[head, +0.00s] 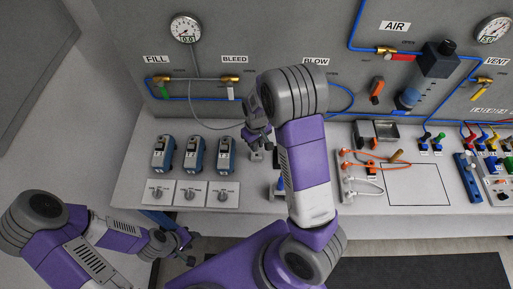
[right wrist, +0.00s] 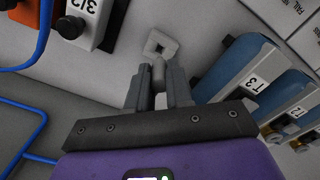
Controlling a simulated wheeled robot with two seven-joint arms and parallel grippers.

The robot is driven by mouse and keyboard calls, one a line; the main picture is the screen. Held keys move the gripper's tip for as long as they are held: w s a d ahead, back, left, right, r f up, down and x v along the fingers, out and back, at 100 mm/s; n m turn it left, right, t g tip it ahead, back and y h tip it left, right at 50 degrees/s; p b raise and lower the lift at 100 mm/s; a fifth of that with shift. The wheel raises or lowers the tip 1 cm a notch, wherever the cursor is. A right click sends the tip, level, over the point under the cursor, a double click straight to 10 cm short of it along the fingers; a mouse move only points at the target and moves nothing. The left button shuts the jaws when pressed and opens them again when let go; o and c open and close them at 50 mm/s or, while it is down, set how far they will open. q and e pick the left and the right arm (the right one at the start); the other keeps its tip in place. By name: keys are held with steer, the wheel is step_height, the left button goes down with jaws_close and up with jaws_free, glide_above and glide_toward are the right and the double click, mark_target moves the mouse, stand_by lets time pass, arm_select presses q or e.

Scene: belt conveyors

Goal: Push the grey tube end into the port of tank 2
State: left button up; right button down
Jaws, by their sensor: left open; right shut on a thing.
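Three blue-and-grey tank units stand in a row on the bench in the head view; tank 2 (head: 194,153) is the middle one. In the right wrist view, tank 2 (right wrist: 302,117) is at the right edge, beyond tank 3 (right wrist: 250,75). Their ports cannot be made out clearly. My right gripper (right wrist: 160,88) is shut on a small grey piece (right wrist: 159,73), apparently the grey tube end, beside a pale grey block with a square hole (right wrist: 160,44). In the head view my right gripper (head: 262,142) is right of tank 3. My left gripper (head: 184,243) is open and empty, below the bench front.
White label plates with knobs (head: 191,192) lie before the tanks. A grey panel (head: 260,50) with blue pipes, valves and gauges stands behind. Orange and white cables (head: 365,165) lie to the right.

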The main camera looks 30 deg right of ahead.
step_height(320, 180, up, 6)
steer(key=shift+f, duration=0.25)
steer(key=shift+r+p, duration=2.25)
steer(key=shift+r, duration=0.2)
steer(key=shift+a, duration=0.15)
steer(key=w+a+p, duration=0.1)
steer(key=w+a, duration=0.5)
steer(key=a, duration=0.3)
steer(key=w+a+p, duration=0.2)
steer(key=w+a, duration=0.5)
steer(key=a, duration=0.3)
steer(key=shift+w, duration=0.25)
steer(key=shift+f, duration=0.1)
steer(key=shift+f+b, duration=1.45)
steer(key=shift+f, duration=0.7)
